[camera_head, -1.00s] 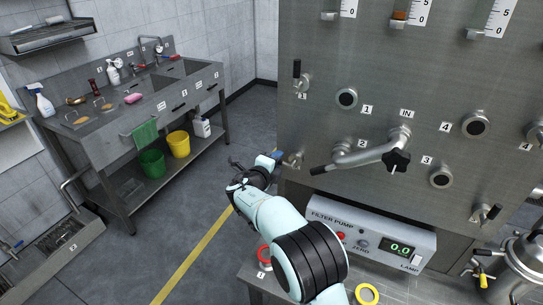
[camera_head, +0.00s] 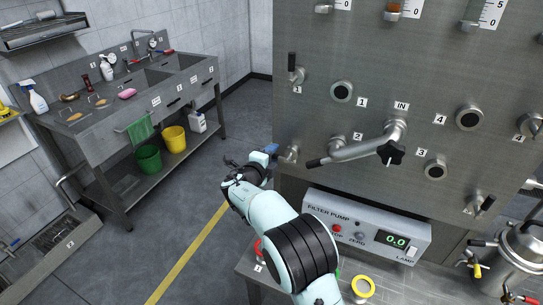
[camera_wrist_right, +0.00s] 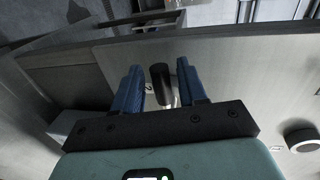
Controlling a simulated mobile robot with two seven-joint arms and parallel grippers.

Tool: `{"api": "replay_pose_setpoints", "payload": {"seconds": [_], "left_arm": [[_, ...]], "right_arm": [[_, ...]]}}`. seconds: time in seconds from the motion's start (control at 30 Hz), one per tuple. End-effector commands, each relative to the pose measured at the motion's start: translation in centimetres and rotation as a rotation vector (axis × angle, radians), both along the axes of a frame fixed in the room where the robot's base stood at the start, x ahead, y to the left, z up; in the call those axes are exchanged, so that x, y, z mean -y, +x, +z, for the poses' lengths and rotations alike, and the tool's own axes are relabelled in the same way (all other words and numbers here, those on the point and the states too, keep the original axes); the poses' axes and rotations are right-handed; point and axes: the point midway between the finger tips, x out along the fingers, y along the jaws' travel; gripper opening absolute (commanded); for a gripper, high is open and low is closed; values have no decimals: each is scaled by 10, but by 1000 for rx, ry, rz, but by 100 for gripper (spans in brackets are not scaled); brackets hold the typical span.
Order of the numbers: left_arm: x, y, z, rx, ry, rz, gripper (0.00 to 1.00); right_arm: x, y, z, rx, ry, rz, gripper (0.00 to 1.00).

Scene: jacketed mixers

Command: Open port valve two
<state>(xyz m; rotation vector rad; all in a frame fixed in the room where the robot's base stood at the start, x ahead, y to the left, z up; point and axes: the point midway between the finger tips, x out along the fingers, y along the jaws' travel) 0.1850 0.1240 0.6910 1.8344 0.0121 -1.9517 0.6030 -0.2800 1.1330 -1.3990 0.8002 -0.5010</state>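Port valve two (camera_head: 291,154) sits low at the left edge of the steel panel, below valve one (camera_head: 293,66); its metal body shows beside my right gripper (camera_head: 271,150). In the right wrist view its dark round handle (camera_wrist_right: 160,84) stands between the two blue fingers of the right gripper (camera_wrist_right: 158,68), with a "2" label partly visible behind it. The fingers are open, with a gap on each side of the handle. In the head view the gripper hides the handle. My left gripper is in neither view.
A bent pipe with a black lever (camera_head: 360,147) and star knob (camera_head: 391,153) projects from the panel to the right of valve two. The filter pump box (camera_head: 367,226) is below, reading 0.0. A sink bench (camera_head: 110,115) stands left, across open floor.

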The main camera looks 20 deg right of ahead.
Motion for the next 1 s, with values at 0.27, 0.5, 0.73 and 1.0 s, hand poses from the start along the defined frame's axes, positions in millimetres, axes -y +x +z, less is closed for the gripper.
{"api": "replay_pose_setpoints", "payload": {"seconds": [0.27,0.5,0.73,1.0], "left_arm": [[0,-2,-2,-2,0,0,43],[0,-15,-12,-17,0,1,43],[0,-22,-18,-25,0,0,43],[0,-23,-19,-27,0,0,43]], "right_arm": [[-6,-4,2,3,1,1,42],[-39,-34,9,1,4,4,42],[-75,-67,19,1,3,3,42],[-97,-86,26,1,1,0,42]]}}
